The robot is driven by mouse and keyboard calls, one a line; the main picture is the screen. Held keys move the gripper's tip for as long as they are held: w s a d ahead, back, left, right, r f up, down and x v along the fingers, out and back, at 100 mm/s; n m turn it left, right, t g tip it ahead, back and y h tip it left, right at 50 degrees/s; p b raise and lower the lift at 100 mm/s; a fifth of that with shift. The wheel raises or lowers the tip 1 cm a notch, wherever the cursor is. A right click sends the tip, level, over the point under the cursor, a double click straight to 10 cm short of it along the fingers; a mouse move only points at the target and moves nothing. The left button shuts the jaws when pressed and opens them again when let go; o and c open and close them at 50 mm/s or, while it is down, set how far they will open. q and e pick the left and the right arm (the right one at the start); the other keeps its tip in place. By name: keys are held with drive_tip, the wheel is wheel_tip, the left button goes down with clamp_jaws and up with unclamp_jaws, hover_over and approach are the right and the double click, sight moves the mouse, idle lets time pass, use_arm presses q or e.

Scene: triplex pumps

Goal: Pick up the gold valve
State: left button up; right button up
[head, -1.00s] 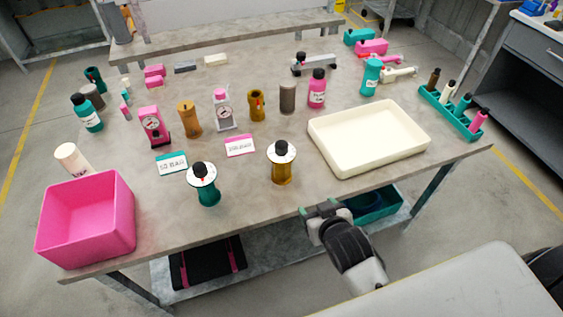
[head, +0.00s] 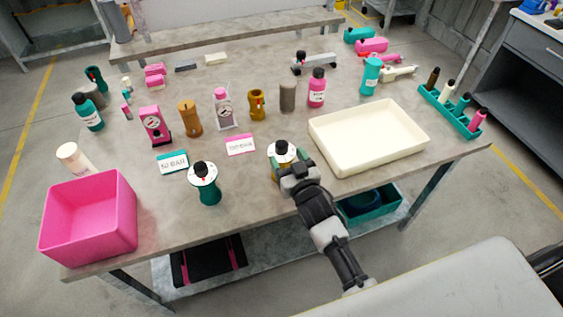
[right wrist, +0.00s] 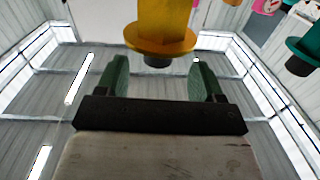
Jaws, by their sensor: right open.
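The gold valve (head: 282,149), with a white round top plate and a black knob, stands near the front edge of the table (head: 120,235). My right gripper (head: 289,161) is open at its near side and hides most of its gold body. In the right wrist view, which looks upside down, the gold valve (right wrist: 160,28) shows just past and between the open fingers of the right gripper (right wrist: 159,62). Contact cannot be made out. My left gripper is not in view.
A similar teal valve (head: 206,186) stands to the left. A cream tray (head: 347,168) is close on the right. Small signs (head: 240,145) lie behind. A pink bin (head: 88,240) is at the left corner. Several bottles and gauges stand farther back.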

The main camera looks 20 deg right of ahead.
sight(284, 150)
drive_tip(key=w, duration=0.2)
drive_tip(key=w+p, duration=0.1)
drive_tip(key=shift+w+r, duration=0.2)
drive_tip(key=shift+w, duration=0.2)
drive_tip(key=shift+w+a+f, duration=0.1)
drive_tip(key=shift+w+f, duration=0.05)
drive_tip(key=shift+w, duration=0.35)
drive_tip(key=shift+s, duration=0.1)
drive_tip(key=shift+c, duration=0.9)
clamp_jaws()
